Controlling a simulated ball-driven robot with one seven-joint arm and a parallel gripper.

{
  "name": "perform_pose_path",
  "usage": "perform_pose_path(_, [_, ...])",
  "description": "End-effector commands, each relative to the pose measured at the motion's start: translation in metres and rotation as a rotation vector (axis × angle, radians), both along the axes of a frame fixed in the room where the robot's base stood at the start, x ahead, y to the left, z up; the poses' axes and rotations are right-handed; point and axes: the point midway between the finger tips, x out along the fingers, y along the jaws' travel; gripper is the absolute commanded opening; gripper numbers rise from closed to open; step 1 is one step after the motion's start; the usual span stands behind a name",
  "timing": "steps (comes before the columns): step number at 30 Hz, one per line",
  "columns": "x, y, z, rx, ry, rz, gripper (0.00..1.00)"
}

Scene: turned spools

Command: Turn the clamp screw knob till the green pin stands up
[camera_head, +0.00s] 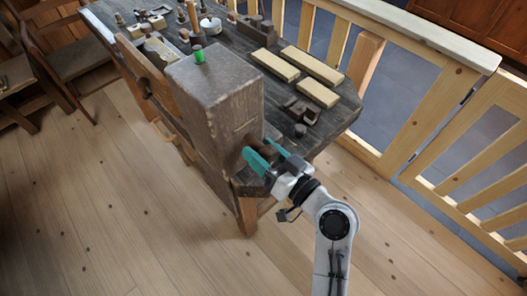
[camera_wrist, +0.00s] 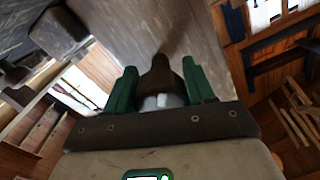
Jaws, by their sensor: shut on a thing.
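A large worn wooden block (camera_head: 215,95) stands at the near end of the workbench. The green pin (camera_head: 199,57) shows on its top face as a short stub that looks upright, with a dark tip behind it. The dark brown clamp screw knob (camera_wrist: 160,74) is on the block's side face, between my two green fingers in the wrist view. My gripper (camera_head: 266,156) is at the block's lower right side, shut on the knob; it also shows in the wrist view (camera_wrist: 160,82). In the head view the fingers hide most of the knob.
The dark workbench (camera_head: 335,118) carries pale wooden bars (camera_head: 318,91), a small wooden tool (camera_head: 302,109) and several turned pieces further back. A wooden railing (camera_head: 425,115) runs along the right. The plank floor (camera_head: 120,215) in front is clear.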

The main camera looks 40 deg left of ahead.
Motion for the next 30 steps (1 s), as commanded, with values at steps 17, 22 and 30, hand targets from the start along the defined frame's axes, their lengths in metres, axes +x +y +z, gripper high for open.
perform_pose_path(17, [0.0002, -0.0010, -0.0004, 0.005, 0.069, -0.002, 0.65])
perform_pose_path(22, [0.0000, -0.0006, -0.0002, 0.005, 0.068, -0.001, 0.75])
perform_pose_path(30, [-0.0003, -0.0070, -0.0011, 0.005, 0.068, -0.001, 0.75])
